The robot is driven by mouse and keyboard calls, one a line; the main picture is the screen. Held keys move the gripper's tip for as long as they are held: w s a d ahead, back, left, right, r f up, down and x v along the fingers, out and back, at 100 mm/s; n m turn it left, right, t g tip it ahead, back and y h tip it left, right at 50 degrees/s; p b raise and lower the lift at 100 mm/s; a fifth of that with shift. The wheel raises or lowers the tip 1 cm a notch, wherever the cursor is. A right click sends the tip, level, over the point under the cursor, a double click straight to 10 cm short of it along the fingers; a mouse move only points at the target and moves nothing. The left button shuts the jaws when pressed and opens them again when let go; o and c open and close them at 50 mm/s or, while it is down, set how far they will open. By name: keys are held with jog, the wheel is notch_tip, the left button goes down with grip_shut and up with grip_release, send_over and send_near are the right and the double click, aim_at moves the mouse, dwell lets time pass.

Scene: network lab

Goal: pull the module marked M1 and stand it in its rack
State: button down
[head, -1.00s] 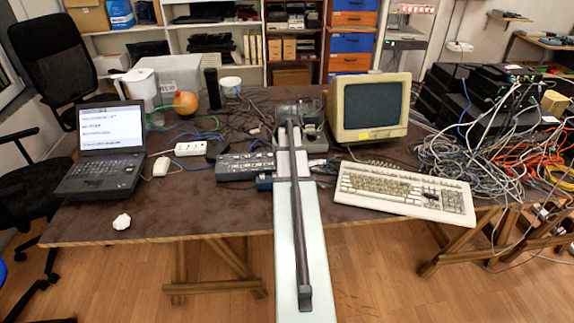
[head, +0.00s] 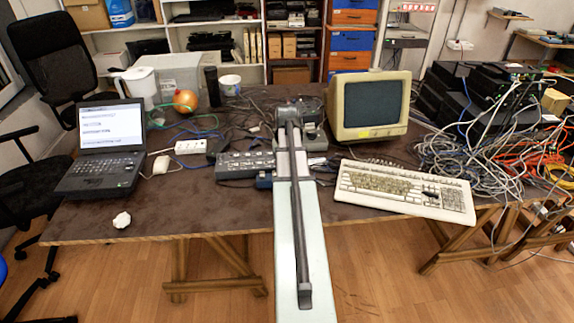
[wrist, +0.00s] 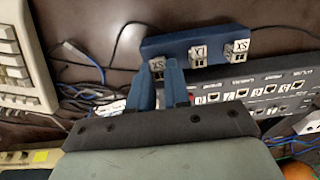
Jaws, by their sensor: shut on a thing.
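My gripper (wrist: 159,82) has its two blue fingers shut on a small module (wrist: 157,66) with a pale label, seen between the fingertips at the left end of the blue rack. I cannot clearly read that label; I cannot tell whether the module touches the rack. The rack (wrist: 216,41) is a blue bar with two more pale-labelled pieces, seen upside down in the wrist view. The grey network box (wrist: 262,86) with a row of ports lies beside it. In the head view the box (head: 240,165) and a corner of the rack (head: 264,181) show; my arm hides the fingers.
A cream keyboard (head: 405,191) and a monitor (head: 369,105) stand right of my arm. A laptop (head: 106,150), mouse (head: 161,165) and power strip (head: 190,147) are on the left. Tangled cables (head: 480,150) cover the right side. The front left of the table is mostly clear.

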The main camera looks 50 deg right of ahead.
jog(key=shift+f, duration=0.55)
dwell(0.4)
jog(key=c, duration=1)
grip_release()
notch_tip(320, 180, up, 14)
jog(key=shift+f, duration=0.15)
